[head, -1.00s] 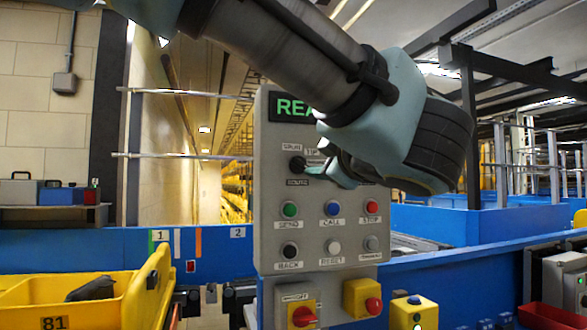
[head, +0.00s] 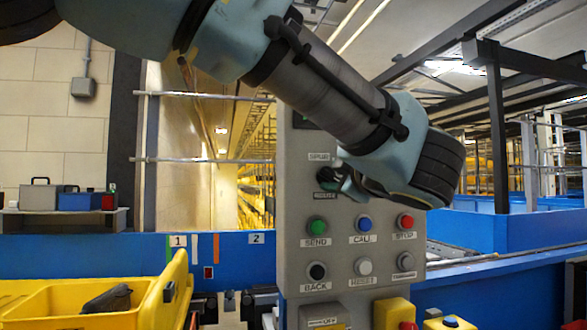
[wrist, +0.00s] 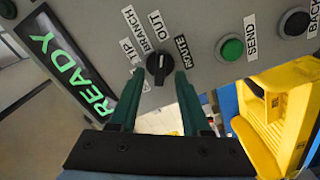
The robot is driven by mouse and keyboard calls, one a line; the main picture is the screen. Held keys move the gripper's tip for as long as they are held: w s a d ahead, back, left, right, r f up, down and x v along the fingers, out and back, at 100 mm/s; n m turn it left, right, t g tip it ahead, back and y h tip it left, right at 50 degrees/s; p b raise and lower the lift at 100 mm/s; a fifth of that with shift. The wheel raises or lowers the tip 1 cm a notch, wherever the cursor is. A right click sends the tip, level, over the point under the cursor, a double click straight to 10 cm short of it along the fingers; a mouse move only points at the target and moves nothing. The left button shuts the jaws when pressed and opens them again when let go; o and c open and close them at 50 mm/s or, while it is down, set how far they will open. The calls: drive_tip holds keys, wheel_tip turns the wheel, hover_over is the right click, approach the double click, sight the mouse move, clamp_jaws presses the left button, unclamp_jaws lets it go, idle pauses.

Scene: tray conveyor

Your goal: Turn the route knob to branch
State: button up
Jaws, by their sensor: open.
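The route knob (wrist: 159,68) is a black rotary knob with a pale pointer line, on a grey control panel (head: 300,255). In the wrist view, the labels TIP, BRANCH and OUT fan around its upper side and ROUTE sits to its right. The pointer line runs roughly up and down in the picture, near the BRANCH and OUT side; I cannot tell its exact setting. My gripper (wrist: 159,75) is open, with one green finger on each side of the knob; contact is not clear. In the head view my gripper (head: 334,182) covers most of the knob.
Below the knob are the green SEND button (head: 317,225), blue CALL button (head: 363,222), red STOP button (head: 405,221) and black BACK button (head: 317,271). A lit READY display (wrist: 72,75) is near my gripper. A yellow tote (head: 70,300) stands at the lower left.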

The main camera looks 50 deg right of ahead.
drive_tip(key=shift+w+d, duration=0.35)
drive_tip(key=shift+w, duration=0.2)
clamp_jaws()
